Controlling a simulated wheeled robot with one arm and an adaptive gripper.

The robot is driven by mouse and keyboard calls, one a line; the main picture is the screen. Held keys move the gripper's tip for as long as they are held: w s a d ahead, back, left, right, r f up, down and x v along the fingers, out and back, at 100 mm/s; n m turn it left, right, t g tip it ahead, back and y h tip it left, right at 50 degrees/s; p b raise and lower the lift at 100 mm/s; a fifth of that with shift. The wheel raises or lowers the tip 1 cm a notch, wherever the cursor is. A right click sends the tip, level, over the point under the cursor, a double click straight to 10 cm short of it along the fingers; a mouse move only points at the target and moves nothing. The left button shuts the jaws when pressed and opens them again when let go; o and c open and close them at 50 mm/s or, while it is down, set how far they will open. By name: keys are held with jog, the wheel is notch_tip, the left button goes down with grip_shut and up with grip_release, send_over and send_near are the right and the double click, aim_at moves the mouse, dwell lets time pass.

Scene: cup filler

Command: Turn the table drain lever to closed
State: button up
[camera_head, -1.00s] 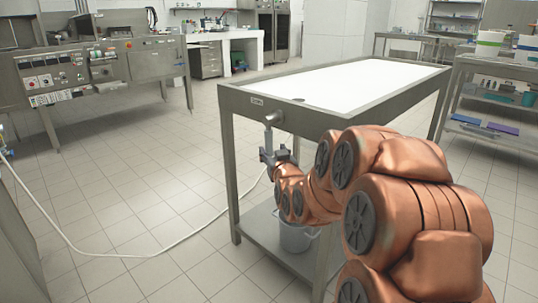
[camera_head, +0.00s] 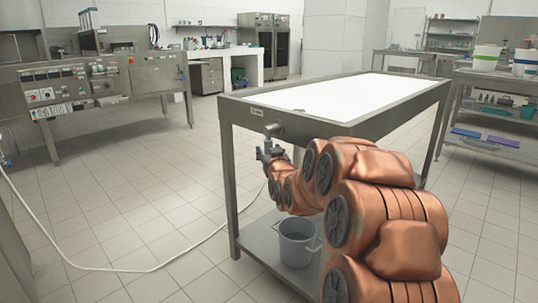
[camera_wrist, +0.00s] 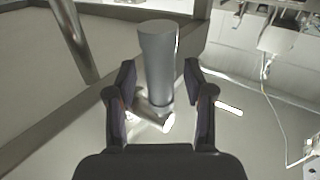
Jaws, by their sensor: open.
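The steel table (camera_head: 240,112) has a white top and a drain fitting (camera_head: 272,130) on its near left end. My gripper (camera_head: 267,150) is just below that fitting in the head view. In the wrist view, my gripper (camera_wrist: 160,76) is open, with one dark finger on each side of a grey cylindrical piece of the drain (camera_wrist: 157,65). A shorter, shiny piece (camera_wrist: 152,115) sticks out below it, between the fingers. I cannot tell which piece is the drain lever, or whether a finger touches either one. The gripper partly hides the drain in the head view.
A grey bucket (camera_head: 297,246) stands on the table's lower shelf (camera_head: 262,250). A table leg (camera_head: 230,185) is close to the left of my gripper. A white hose (camera_head: 150,270) lies across the floor. The tiled floor left of the table is otherwise clear.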

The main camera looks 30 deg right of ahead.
jog(key=shift+w, duration=0.2)
grip_shut()
dwell(0.4)
